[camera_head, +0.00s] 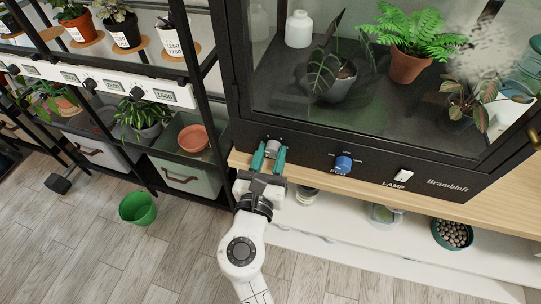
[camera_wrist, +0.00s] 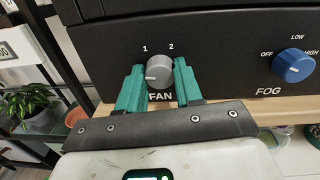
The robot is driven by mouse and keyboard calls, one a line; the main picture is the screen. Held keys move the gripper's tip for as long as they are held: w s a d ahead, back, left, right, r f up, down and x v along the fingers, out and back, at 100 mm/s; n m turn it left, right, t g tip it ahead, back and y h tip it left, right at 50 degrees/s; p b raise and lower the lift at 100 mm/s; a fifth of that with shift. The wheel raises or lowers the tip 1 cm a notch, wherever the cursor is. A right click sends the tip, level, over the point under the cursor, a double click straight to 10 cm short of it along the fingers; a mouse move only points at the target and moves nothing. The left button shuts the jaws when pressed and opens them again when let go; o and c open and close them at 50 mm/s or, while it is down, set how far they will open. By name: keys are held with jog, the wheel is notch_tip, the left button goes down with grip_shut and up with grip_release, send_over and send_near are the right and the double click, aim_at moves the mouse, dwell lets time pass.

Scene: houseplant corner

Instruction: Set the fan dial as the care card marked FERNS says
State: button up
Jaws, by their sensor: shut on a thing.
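The fan dial (camera_wrist: 159,72) is a grey round knob on the cabinet's black front panel, with FAN below it and 1 and 2 above. A pale mark on its face points to the left, slightly down. My gripper (camera_wrist: 157,80) has one teal finger on each side of the dial and is shut on it. In the head view the fan dial (camera_head: 272,147) shows between the fingers of my gripper (camera_head: 268,156). No card marked FERNS can be made out in either view.
Right of the fan dial are a blue FOG knob (camera_wrist: 294,65), marked OFF, LOW and HIGH, and a white LAMP switch (camera_head: 403,175). A glass-fronted cabinet holds a fern (camera_head: 412,42) and other plants. A plant rack (camera_head: 150,85) stands left; a green bucket (camera_head: 138,208) is on the floor.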

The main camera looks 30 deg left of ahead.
jog(key=m+b, duration=0.3)
jog(key=m, duration=0.2)
jog(key=shift+f, duration=0.2)
jog(key=m+b, duration=0.2)
jog(key=m, duration=0.2)
jog(key=shift+m+h+b, duration=0.3)
jog(key=shift+m+b, duration=0.1)
jog(key=m+b, duration=0.3)
jog(key=m, duration=0.1)
jog(key=shift+f+m+t, duration=0.15)
jog(key=shift+m+t, duration=0.15)
jog(key=shift+m, duration=0.1)
jog(key=m+b, duration=0.3)
jog(key=m, duration=0.1)
jog(key=shift+m, duration=0.4)
jog(key=m+b, duration=0.2)
jog(key=m, duration=0.1)
jog(key=shift+f+m+h+b, duration=0.1)
jog(key=shift+m+h+b, duration=0.2)
jog(key=shift+b, duration=0.1)
jog(key=m+b, duration=0.3)
jog(key=m, duration=0.1)
jog(key=shift+m, duration=0.4)
jog(key=m+b, duration=0.2)
jog(key=m, duration=0.2)
jog(key=shift+h, duration=0.3)
jog(key=shift+a+m+b, duration=0.1)
jog(key=shift+m+b, duration=0.95)
jog(key=shift+m, duration=0.75)
